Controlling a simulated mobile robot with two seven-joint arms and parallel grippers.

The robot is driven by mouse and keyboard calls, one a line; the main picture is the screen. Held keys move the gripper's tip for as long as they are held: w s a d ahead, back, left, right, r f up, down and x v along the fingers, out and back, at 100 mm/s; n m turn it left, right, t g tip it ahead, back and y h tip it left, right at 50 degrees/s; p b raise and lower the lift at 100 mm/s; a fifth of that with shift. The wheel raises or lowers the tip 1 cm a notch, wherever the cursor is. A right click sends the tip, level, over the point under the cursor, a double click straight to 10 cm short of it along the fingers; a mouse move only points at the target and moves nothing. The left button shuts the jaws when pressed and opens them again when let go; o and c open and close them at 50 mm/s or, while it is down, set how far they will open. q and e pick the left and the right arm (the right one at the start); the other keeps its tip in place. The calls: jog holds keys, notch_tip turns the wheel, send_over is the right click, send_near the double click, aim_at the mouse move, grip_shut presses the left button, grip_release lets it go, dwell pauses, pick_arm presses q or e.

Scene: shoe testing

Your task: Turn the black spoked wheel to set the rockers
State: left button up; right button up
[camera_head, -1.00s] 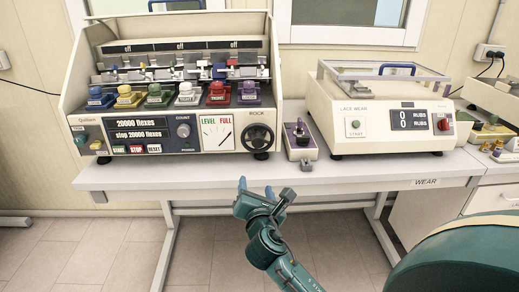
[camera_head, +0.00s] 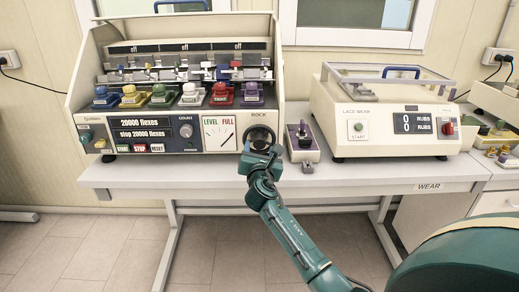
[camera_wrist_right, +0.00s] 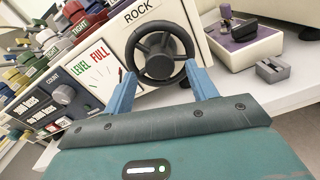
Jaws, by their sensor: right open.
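The black spoked wheel (camera_wrist_right: 160,55) sits on the front face of the rocker machine (camera_head: 185,90), under the label ROCK. In the head view the wheel (camera_head: 260,136) is partly hidden by my right gripper (camera_head: 262,152). In the right wrist view my right gripper (camera_wrist_right: 162,88) is open, with one blue finger at each side of the wheel's lower part. I cannot tell whether the fingers touch the rim. The dial beside the wheel reads LEVEL and FULL, with its needle (camera_head: 220,133) tilted. My left gripper is not in view.
The lace wear machine (camera_head: 385,118) stands farther right. The table's front edge (camera_head: 340,182) runs below my right gripper. Several coloured clamps line the rocker machine.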

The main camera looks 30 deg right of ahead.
jog(key=shift+w+d, duration=0.35)
jog(key=shift+w, duration=0.2)
jog(key=shift+c, duration=0.5)
jog(key=c, duration=0.9)
